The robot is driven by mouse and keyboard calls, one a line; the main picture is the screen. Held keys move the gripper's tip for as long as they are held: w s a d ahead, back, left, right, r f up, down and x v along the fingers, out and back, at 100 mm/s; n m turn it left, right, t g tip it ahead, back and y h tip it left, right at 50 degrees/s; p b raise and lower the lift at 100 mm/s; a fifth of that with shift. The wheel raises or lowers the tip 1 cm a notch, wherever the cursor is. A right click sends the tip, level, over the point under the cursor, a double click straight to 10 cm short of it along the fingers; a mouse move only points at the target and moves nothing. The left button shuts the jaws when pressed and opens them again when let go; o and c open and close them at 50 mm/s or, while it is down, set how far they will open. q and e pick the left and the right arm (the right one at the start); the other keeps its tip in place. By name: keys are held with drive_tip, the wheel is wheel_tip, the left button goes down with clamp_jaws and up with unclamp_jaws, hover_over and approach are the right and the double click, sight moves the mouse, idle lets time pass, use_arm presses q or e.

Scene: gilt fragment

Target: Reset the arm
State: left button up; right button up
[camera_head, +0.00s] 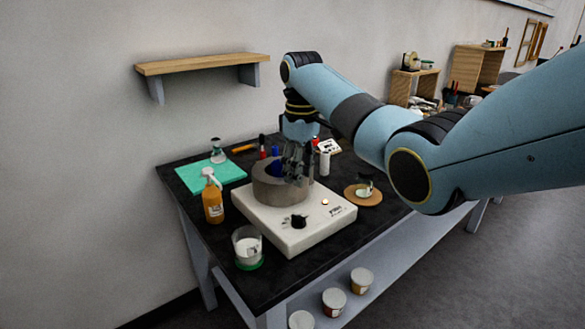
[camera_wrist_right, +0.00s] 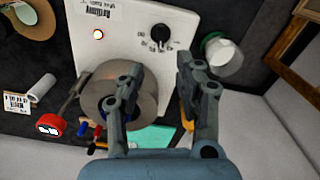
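My right gripper (camera_head: 294,162) hangs from the blue arm over the right side of a grey round pot (camera_head: 266,191). The pot sits on a white hotplate (camera_head: 300,232) with a black knob. In the right wrist view my right gripper (camera_wrist_right: 158,78) has its two fingers spread apart, with nothing between them. The pot (camera_wrist_right: 130,108) shows partly behind the left finger there, and the hotplate (camera_wrist_right: 112,35) lies beyond the fingertips. My left gripper is in neither view.
A wall shelf (camera_head: 203,64) hangs at upper left. Several tubs stand on the lower shelf.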

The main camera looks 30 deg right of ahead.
drive_tip(key=s+a+f+g+b, duration=0.1)
drive_tip(key=s+f+g+b, duration=0.15)
drive_tip(key=s+f, duration=0.9)
drive_tip(key=s+a+f+g+b, duration=0.1)
drive_tip(key=s+f+b, duration=0.2)
drive_tip(key=s+f, duration=0.8)
drive_tip(key=s+a+f+g+b, duration=0.1)
drive_tip(key=s+f+b, duration=0.2)
drive_tip(key=s+f, duration=0.85)
drive_tip(key=s+a+f+m+t+b, duration=0.2)
drive_tip(key=s+f+b, duration=0.5)
drive_tip(key=s+f, duration=2)
drive_tip(key=w+t, duration=0.1)
drive_tip(key=w+m+t, duration=0.1)
drive_tip(key=w, duration=0.1)
drive_tip(key=w+t, duration=0.1)
drive_tip(key=w, duration=0.1)
drive_tip(key=shift+w+a+f+h, duration=0.15)
drive_tip(key=shift+w+f+h, duration=0.15)
drive_tip(key=shift+h, duration=0.1)
